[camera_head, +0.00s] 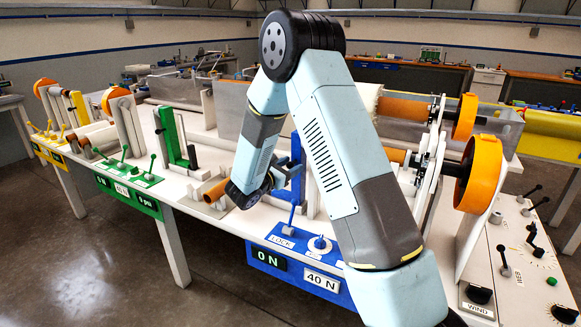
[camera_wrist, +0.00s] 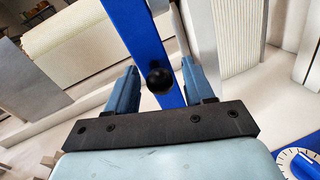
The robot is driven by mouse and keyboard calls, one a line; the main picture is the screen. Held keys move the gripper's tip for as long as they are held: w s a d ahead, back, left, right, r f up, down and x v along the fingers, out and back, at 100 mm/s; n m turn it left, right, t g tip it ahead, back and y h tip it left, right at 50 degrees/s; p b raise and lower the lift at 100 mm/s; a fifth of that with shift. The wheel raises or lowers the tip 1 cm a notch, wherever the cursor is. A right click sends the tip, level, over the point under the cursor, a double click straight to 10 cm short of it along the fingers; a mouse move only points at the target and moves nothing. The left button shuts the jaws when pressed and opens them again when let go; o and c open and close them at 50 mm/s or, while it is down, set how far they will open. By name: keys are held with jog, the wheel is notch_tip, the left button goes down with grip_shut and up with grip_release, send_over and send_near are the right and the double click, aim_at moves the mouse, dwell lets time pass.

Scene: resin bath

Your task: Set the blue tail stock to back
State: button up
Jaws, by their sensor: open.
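The blue tail stock (camera_wrist: 150,38) shows in the wrist view as a blue upright bar with a black ball knob (camera_wrist: 159,80) on it. My gripper (camera_wrist: 165,78) is open, with one blue finger on each side of the bar and knob. Gaps show between the fingers and the knob, so it is not gripped. In the head view my gripper (camera_head: 287,176) is low over the white bench, and my arm hides much of the blue tail stock. A blue control panel (camera_head: 298,272) below reads "0 N" and "40 N", with a blue LOCK lever (camera_head: 292,222).
An orange-brown roll (camera_head: 213,190) lies left of my gripper. A green upright stand (camera_head: 175,140) with green levers is farther left. Large orange wheels (camera_head: 477,174) stand at right.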

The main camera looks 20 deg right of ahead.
jog(key=shift+w+d, duration=0.1)
jog(key=shift+d, duration=0.05)
grip_shut()
dwell(0.5)
